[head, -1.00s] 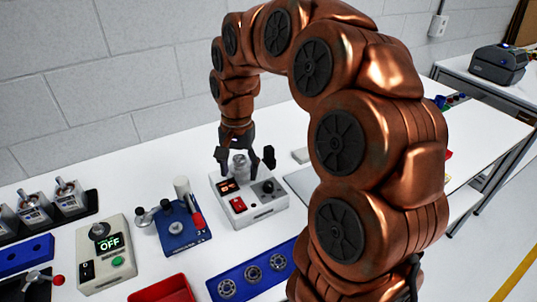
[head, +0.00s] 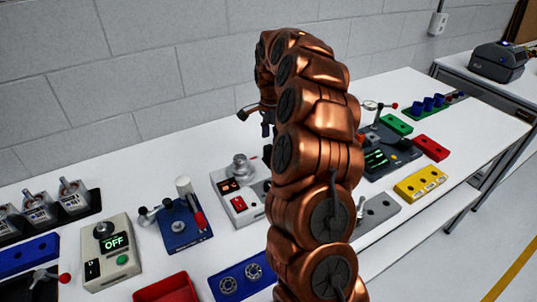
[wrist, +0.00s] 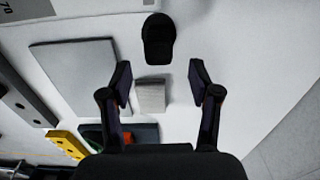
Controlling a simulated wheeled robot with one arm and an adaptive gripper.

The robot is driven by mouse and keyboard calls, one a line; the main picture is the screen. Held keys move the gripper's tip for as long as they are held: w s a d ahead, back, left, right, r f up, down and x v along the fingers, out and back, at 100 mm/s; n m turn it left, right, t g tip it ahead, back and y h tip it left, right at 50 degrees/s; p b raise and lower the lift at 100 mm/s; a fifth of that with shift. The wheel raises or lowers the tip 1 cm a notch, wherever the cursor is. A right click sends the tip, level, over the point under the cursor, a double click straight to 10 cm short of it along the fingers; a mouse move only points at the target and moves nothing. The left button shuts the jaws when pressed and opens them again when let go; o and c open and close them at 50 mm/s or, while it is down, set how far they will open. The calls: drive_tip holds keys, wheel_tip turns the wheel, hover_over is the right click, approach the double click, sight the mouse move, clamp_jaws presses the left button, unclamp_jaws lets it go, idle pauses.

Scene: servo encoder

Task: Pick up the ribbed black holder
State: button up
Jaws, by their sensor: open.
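A black holder (wrist: 158,38) with a rounded end sits on the white table near the top of the wrist view; its ribs are hard to make out. In the head view, only a dark sliver (head: 267,153) that may be it shows beside my arm. My gripper (wrist: 160,82) is open and empty, with its two fingers apart. In the wrist view the holder lies ahead of the fingertips, roughly centred between them, and is not held. In the head view my arm hides most of the gripper.
A small grey block (wrist: 151,95) shows between the fingers, with a flat grey plate (wrist: 78,72) to its left. In the head view, a control box (head: 238,190) with a silver knob stands left of my arm. Bare table lies right in the wrist view.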

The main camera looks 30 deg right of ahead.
sight(269, 147)
drive_tip(key=shift+a+f+p, duration=0.2)
drive_tip(key=shift+f+p, duration=0.2)
drive_tip(key=shift+f, duration=0.3)
drive_tip(key=shift+a+f+p, duration=0.15)
drive_tip(key=shift+f+p, duration=0.25)
drive_tip(key=shift+f, duration=0.25)
drive_tip(key=shift+a+f+p, duration=0.1)
drive_tip(key=shift+f+p, duration=0.6)
drive_tip(key=shift+f, duration=1.15)
clamp_jaws()
